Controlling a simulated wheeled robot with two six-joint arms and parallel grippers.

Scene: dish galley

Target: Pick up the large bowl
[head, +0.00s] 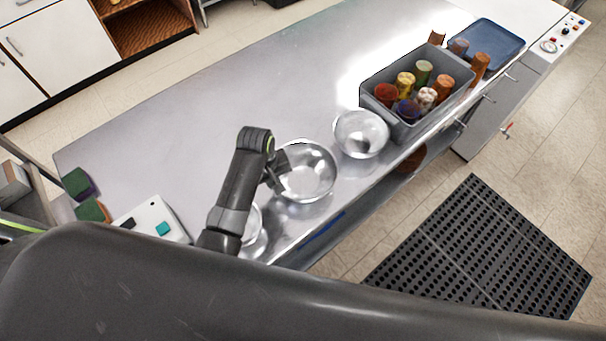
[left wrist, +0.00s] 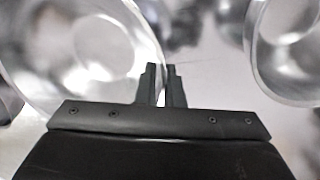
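The large bowl (head: 312,180) is shiny metal and stands upright on the steel counter, in the middle of a row of three metal bowls. My left gripper (head: 276,174) is at its left rim. In the left wrist view the large bowl (left wrist: 85,50) fills the left side. The fingers of my left gripper (left wrist: 162,80) are close together with a narrow gap, and the bowl's rim runs into that gap. I cannot tell whether the bowl is lifted at all. My right gripper is not in view.
A smaller metal bowl (head: 361,134) stands to the right, near a grey bin (head: 408,131) of coloured cups. Another bowl (head: 252,226) is partly hidden behind my left arm. A white control box (head: 150,217) and green sponges lie at left. The counter (head: 200,120) behind the bowls is clear.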

